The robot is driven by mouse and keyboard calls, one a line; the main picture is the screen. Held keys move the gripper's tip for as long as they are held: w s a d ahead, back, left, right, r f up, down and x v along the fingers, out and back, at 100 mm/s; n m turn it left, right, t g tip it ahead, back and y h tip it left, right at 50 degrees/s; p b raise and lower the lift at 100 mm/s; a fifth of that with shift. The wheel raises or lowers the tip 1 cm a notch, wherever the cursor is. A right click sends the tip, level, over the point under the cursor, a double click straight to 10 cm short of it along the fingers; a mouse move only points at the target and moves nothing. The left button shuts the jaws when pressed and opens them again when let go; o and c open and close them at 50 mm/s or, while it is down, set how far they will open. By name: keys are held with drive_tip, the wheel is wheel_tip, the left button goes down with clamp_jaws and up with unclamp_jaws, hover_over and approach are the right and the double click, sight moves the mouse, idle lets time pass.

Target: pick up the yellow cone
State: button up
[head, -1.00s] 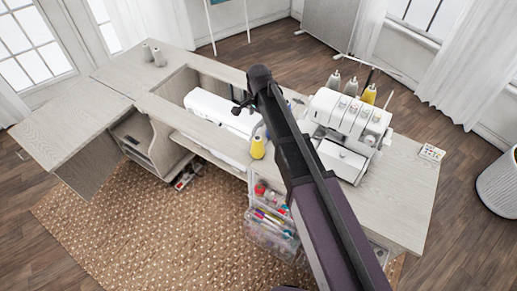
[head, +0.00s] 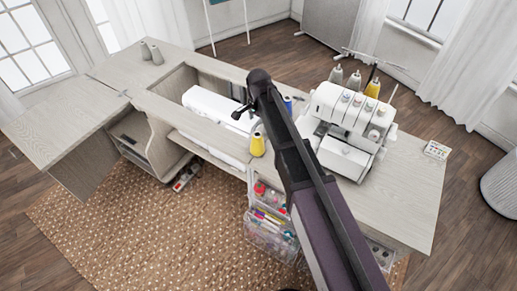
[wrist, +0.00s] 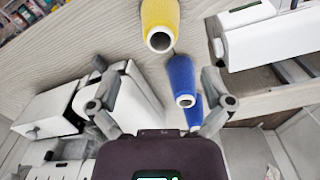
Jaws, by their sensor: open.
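The yellow cone (head: 258,145) stands on the front part of the wooden cabinet top, left of my arm in the head view. In the wrist view a yellow cone (wrist: 160,25) is at the top, above the gap between my fingers and apart from them. A blue cone (head: 288,104) stands behind my arm, partly hidden by it. It also shows in the wrist view (wrist: 184,80), nearer to my fingers. My gripper (wrist: 158,78) is open, with nothing held between its fingers. In the head view the gripper (head: 239,110) is above the cabinet, behind the yellow cone.
A white serger (head: 350,120) with grey cones and another yellow cone (head: 373,88) stands right of my arm. A white sewing machine (head: 212,105) lies in the cabinet's recess. Two grey cones (head: 150,52) stand far left. Clear drawers (head: 268,238) are below the top.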

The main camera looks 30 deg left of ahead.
sight(257, 140)
drive_tip(key=shift+f+b, duration=1.7)
drive_tip(key=shift+f, duration=0.3)
drive_tip(key=shift+s+a+f+b, duration=0.1)
drive_tip(key=shift+f+b, duration=1.2)
drive_tip(key=shift+s+a+f+b, duration=0.1)
drive_tip(key=shift+f+b, duration=1.2)
drive_tip(key=shift+c, duration=0.2)
drive_tip(key=shift+d+r, duration=0.1)
drive_tip(key=c, duration=1.1)
